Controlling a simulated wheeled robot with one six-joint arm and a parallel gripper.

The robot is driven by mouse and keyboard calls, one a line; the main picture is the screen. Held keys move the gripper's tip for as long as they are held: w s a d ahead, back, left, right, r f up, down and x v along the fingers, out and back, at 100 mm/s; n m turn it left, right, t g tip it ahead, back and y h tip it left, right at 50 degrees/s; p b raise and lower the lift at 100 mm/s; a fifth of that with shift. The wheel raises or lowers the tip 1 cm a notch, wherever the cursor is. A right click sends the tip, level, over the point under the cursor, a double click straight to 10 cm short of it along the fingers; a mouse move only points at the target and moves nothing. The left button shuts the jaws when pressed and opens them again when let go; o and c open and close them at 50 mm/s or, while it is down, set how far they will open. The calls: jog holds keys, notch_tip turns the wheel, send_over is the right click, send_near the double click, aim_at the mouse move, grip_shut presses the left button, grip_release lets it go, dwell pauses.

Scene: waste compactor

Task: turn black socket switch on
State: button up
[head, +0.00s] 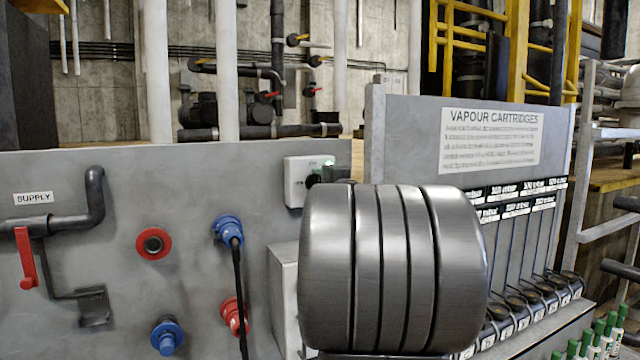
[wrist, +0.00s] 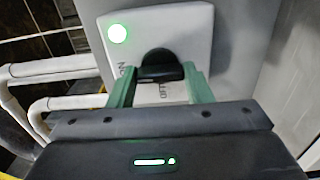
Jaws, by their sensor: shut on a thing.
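The black switch knob (wrist: 160,62) sits on a white switch box (wrist: 192,30) with printed lettering, partly hidden by my gripper. A round green light (wrist: 117,33) glows on the box. My gripper (wrist: 158,73) has its two green fingers on either side of the knob and is shut on it. In the head view the white box (head: 296,182) is on the grey panel, with a small green glow at its top right. My own arm hides most of the gripper there.
The panel left of the box holds a blue plug with a black cable (head: 228,231), red and blue sockets, and a red-handled supply valve (head: 26,258). A vapour cartridges rack (head: 490,140) stands on the right. White pipes (wrist: 55,66) run left of the box.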

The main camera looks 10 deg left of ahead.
jog(key=o, duration=1)
jog(key=b+v, duration=0.1)
jog(key=v, duration=1.2)
jog(key=shift+s+d, duration=0.25)
jog(key=shift+s, duration=0.1)
jog(key=shift+w, duration=0.1)
jog(key=x, duration=1.3)
jog(key=shift+w+a, duration=0.25)
